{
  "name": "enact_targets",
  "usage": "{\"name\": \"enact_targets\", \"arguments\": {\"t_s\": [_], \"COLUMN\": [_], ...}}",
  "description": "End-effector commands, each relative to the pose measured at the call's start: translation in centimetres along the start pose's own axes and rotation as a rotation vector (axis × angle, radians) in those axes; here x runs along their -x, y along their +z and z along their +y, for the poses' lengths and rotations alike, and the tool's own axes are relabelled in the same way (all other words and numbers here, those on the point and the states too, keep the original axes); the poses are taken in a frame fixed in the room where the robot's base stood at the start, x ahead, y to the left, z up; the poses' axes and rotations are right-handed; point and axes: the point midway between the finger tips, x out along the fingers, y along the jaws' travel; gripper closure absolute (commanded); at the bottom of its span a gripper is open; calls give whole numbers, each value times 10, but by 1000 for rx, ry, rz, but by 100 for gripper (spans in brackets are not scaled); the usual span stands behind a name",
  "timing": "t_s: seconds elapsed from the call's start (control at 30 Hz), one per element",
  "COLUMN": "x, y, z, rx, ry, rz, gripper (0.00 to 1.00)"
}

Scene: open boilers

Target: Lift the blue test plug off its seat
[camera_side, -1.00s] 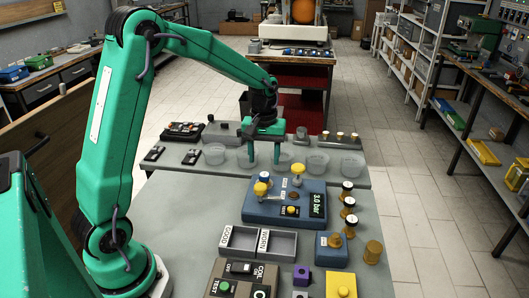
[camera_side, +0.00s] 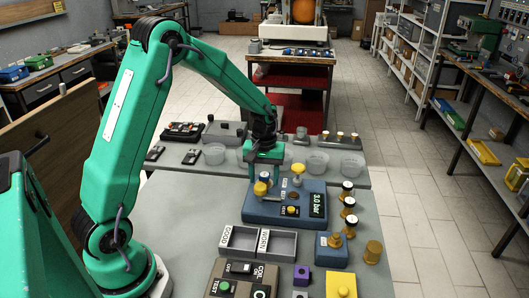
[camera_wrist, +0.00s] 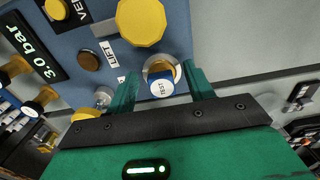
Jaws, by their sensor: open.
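The test plug (camera_wrist: 160,86) has a blue body and a white top marked TEST, and stands on the blue panel (camera_side: 310,190). My gripper (camera_wrist: 160,76) is open, with one green finger on each side of the plug in the wrist view. I cannot tell whether either finger touches it. In the side view my gripper (camera_side: 265,178) points down over the panel's far left corner, where the plug is mostly hidden.
A large yellow knob (camera_wrist: 141,20) sits close to the plug. A silver fitting (camera_wrist: 103,96) is beside my left finger. The panel has a "3.0 bar" display (camera_side: 317,204). A grey two-part GOOD/WORN tray (camera_side: 274,240) lies in front. Clear cups (camera_side: 317,162) stand behind.

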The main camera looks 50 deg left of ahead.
Motion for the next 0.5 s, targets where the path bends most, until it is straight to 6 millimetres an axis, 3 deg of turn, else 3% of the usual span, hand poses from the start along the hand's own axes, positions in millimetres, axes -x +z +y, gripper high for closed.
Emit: {"name": "enact_targets", "arguments": {"t_s": [0.37,0.5], "x": [-5,-5], "y": [0,0], "z": [0,0], "rx": [0,0], "ry": [0,0], "rz": [0,0], "gripper": [47,71]}}
